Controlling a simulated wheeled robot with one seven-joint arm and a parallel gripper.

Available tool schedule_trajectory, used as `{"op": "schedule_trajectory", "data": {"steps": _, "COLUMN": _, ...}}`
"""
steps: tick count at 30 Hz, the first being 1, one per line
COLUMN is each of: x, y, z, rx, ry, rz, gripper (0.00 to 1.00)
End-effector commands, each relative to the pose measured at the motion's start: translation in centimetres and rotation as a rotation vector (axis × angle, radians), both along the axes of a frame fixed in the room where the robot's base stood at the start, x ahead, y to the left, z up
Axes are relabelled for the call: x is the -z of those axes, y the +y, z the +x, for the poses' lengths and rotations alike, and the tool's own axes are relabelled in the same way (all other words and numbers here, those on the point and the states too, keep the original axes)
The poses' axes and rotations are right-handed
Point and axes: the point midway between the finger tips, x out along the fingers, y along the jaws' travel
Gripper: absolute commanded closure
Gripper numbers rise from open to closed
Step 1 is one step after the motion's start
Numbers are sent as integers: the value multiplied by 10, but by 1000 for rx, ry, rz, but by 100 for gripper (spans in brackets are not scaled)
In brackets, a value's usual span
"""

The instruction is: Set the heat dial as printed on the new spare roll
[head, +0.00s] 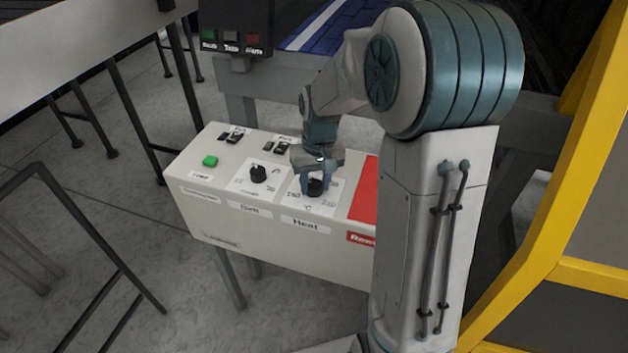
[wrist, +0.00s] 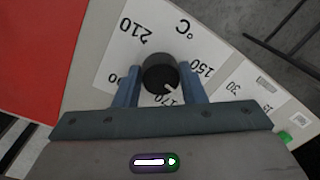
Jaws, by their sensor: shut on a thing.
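The heat dial (head: 315,188) is a black round knob on a white plate labelled "Heat" on the control box's sloped top. In the wrist view the dial (wrist: 159,73) sits between my gripper's two blue fingers, and its white pointer mark is turned toward the lower right, about at the printed 170. The numbers 150 and 210 also show around it; another is partly hidden by a finger. My gripper (wrist: 160,82) is shut on the dial, and in the head view my gripper (head: 315,182) reaches down onto it from above. No spare roll shows.
Left of the heat dial is a second black dial (head: 258,174), over a label that seems to read "Belt". A green button (head: 210,161) and small black switches (head: 276,147) are on the box. A red panel (head: 364,190) lies right. A yellow frame (head: 560,190) stands far right.

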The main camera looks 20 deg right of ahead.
Motion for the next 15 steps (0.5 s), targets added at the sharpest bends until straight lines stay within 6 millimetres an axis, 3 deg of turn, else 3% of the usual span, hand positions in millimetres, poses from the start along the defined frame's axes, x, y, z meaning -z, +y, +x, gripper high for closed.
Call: {"op": "schedule_trajectory", "data": {"steps": 15, "x": -2, "y": -1, "z": 3, "rx": -473, "ry": -5, "rz": 1, "gripper": 86}}
